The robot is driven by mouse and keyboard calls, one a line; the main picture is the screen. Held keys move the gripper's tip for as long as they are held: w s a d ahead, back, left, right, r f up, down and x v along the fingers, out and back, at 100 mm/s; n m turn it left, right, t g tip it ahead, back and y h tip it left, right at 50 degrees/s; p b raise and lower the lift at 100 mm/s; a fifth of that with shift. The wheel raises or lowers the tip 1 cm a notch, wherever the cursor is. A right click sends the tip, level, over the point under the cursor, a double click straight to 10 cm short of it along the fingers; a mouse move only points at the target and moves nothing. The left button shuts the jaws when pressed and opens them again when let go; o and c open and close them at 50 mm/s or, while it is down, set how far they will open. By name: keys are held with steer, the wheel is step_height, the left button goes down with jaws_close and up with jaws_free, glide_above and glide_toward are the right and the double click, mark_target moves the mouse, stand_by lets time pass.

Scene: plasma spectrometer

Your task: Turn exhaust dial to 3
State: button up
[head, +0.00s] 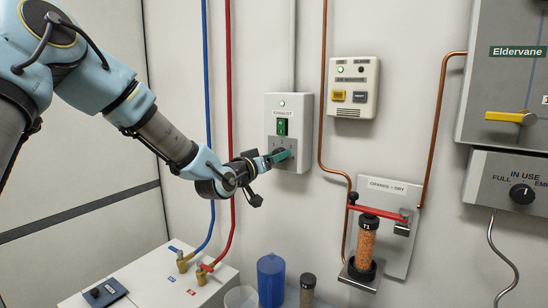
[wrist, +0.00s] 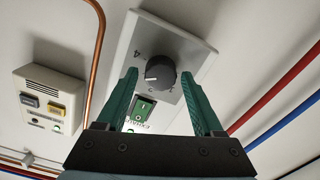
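The exhaust panel (head: 303,115) is a pale wall box with a small light, a green rocker switch (head: 282,127) and a grey lower plate. In the head view my gripper (head: 281,154) is at the panel's lower plate and mostly hides the dial.
A gas monitor box (head: 353,88) and a copper pipe (head: 323,110) are right of the panel. Blue (head: 206,100) and red (head: 228,100) hoses run down the wall on its left. An orange-filled column (head: 365,245) stands lower right, a blue jug (head: 271,280) below.

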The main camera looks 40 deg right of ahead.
jaws_close()
steer(key=shift+n+b, duration=0.95)
steer(key=shift+n, duration=0.15)
steer(key=shift+o, duration=1.1)
jaws_free()
